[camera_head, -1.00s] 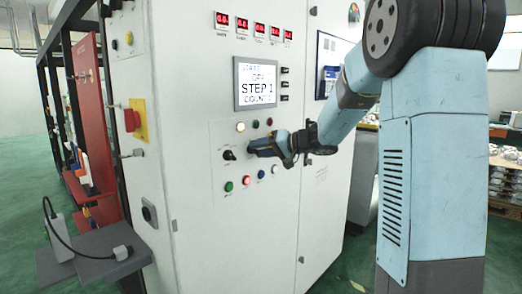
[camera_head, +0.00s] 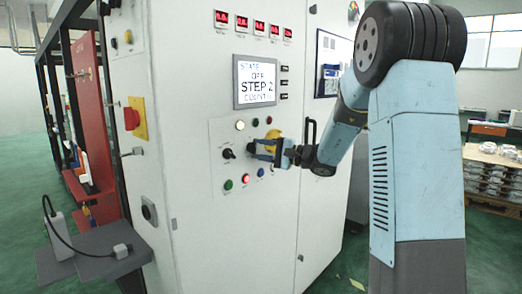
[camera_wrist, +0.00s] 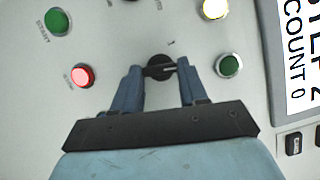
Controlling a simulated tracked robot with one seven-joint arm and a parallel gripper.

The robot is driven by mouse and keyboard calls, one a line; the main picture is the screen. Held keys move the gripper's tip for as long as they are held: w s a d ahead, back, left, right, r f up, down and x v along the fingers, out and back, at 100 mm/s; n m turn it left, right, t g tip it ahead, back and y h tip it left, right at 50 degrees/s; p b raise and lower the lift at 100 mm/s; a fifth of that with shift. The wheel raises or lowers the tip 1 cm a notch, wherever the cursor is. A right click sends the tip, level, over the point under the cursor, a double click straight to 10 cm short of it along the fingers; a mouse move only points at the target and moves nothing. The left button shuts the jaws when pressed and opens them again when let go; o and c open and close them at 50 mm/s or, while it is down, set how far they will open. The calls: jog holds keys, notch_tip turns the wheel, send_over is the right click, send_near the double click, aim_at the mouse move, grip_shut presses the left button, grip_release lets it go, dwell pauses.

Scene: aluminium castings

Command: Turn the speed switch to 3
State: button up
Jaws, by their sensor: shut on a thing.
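The speed switch (camera_wrist: 161,68) is a black round knob with a pale pointer line on the white panel. In the wrist view it sits between the two fingers of my gripper (camera_wrist: 158,75), which is shut on it. The pointer lies roughly sideways in that view; I cannot read its position numbers.
Another black knob (camera_head: 228,154) is left of my gripper. A lit white lamp (camera_head: 240,125) and a green button (camera_head: 255,123) sit above it. Green (camera_head: 228,186) and red (camera_head: 245,180) buttons sit below.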

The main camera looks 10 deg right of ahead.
jog(key=shift+s+f+m+t+y, duration=0.15)
jog(key=shift+m+t, duration=0.35)
jog(key=shift+m, duration=0.85)
jog(key=shift+w+f+m+t+y, duration=0.15)
jog(key=shift+m+t, duration=0.35)
jog(key=shift+m, duration=0.8)
jog(key=shift+s+f+m+t, duration=0.1)
jog(key=shift+f+m+t, duration=0.3)
jog(key=shift+m, duration=0.95)
jog(key=shift+r, duration=0.1)
jog(key=o, duration=1.1)
jog(key=shift+a+r, duration=0.1)
jog(key=shift+r, duration=0.05)
jog(key=shift+c, duration=0.2)
jog(key=v, duration=1.3)
jog(key=shift+s+d+f, duration=0.2)
jog(key=shift+d+f, duration=0.05)
jog(key=shift+f, duration=0.05)
